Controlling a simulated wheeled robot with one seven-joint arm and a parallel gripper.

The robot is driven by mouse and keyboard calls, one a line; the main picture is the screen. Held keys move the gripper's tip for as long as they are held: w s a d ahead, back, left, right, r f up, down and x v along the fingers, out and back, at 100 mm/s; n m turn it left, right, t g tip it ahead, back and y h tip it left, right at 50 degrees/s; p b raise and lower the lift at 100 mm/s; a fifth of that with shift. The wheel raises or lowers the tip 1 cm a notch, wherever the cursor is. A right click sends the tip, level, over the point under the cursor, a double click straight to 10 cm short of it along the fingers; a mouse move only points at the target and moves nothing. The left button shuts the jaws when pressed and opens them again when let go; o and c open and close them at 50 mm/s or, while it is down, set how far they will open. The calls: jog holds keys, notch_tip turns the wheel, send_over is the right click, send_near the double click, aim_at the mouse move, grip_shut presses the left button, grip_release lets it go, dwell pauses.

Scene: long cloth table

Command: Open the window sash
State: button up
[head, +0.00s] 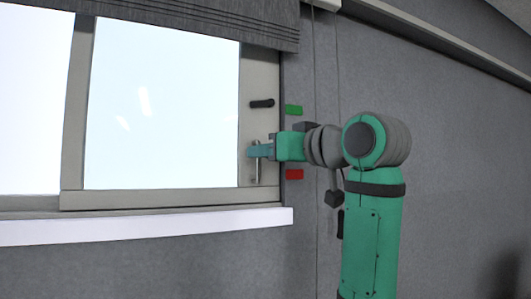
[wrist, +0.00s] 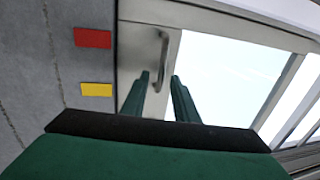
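The window sash (head: 125,198) has a pale grey frame around a bright pane. Its right stile stands against the right side of the window opening. A slim metal pull handle (head: 257,174) is upright on that stile, and it also shows in the wrist view (wrist: 164,47). A black latch lever (head: 262,103) lies roughly level above the handle. My gripper (head: 254,151) reaches in from the right at the handle. In the wrist view my two green fingers (wrist: 160,78) are apart, with part of the handle showing between them. I cannot tell whether either finger touches it.
On the grey wall right of the window are a green patch (head: 293,110) and a red patch (head: 294,174). A yellow patch (wrist: 97,90) shows in the wrist view. A white sill (head: 140,225) runs below, and a grey blind (head: 200,18) hangs above.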

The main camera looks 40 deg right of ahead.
grip_shut()
jog(key=shift+s, duration=0.1)
dwell(1.3)
